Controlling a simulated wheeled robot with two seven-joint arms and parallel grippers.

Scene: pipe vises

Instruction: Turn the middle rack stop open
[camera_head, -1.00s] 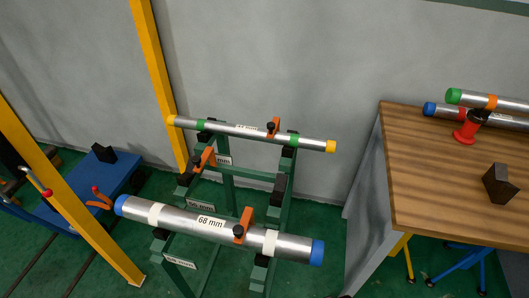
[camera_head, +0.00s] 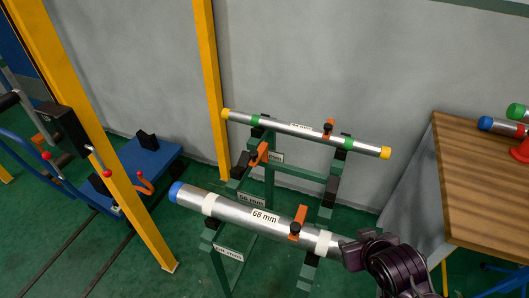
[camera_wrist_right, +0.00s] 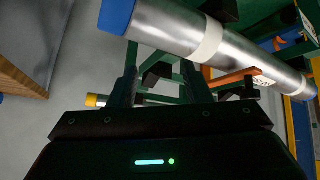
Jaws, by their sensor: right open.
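The green rack (camera_head: 270,190) has three levels. The middle level, with a 56 mm label, holds no pipe, and its orange stop (camera_head: 259,153) sits at its left end, angled up. The front 68 mm pipe (camera_head: 240,211) has an orange stop (camera_head: 298,222) across it; the rear pipe (camera_head: 300,131) has another orange stop (camera_head: 328,128). My right gripper (camera_head: 358,252) is by the front pipe's right end, away from the middle stop. In the right wrist view its fingers (camera_wrist_right: 160,88) are apart with nothing between them. My left gripper is out of view.
The 68 mm pipe crosses close above my fingers in the right wrist view (camera_wrist_right: 175,28). A wooden table (camera_head: 480,190) stands at the right. A yellow post (camera_head: 105,160) and blue bench (camera_head: 145,170) stand left. A grey wall is behind.

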